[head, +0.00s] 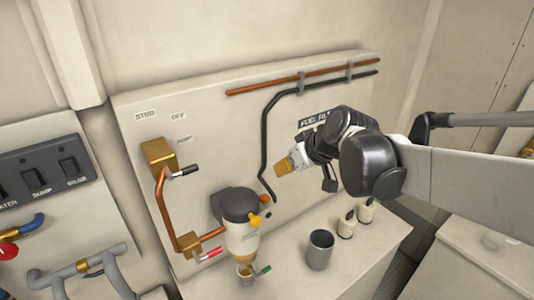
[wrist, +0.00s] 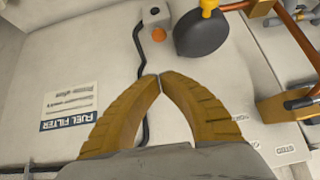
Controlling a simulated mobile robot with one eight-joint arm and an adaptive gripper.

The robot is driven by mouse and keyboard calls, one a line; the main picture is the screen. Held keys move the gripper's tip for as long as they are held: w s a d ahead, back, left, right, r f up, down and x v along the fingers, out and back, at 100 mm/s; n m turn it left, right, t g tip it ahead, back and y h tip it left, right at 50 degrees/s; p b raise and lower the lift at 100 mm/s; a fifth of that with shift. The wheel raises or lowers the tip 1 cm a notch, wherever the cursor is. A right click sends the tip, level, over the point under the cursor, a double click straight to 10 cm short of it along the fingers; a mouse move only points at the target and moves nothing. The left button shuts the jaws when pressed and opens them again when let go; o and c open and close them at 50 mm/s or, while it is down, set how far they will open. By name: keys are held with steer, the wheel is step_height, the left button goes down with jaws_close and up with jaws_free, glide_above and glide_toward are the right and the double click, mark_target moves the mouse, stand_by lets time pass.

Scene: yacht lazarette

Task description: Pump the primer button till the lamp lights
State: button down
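My gripper (head: 283,167) is in front of the white panel, above and right of the fuel filter (head: 240,205). In the wrist view its yellow fingers (wrist: 159,77) meet at the tips with nothing between them. The filter's black round head (wrist: 203,35) is beyond the fingertips, with a yellow knob (wrist: 208,5) beside it. A small pale box (wrist: 155,14) with a dark spot and an orange round piece (wrist: 159,34) is also beyond the tips. I cannot tell which piece is the primer button or the lamp, or whether any lamp is lit. The gripper appears apart from these parts.
A black hose (head: 265,140) and a copper pipe (head: 300,77) run along the panel. A brass valve block (head: 159,156) is at left. A grey cup (head: 320,249) and two small bottles (head: 347,224) stand on the ledge below. A switch panel (head: 40,175) is far left.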

glide_above(267, 196)
step_height(267, 196, down, 7)
steer(key=shift+w+f+b, duration=0.1)
steer(key=shift+f+b, duration=0.1)
steer(key=shift+b, duration=0.15)
step_height(267, 196, down, 3)
steer(key=shift+f, duration=0.55)
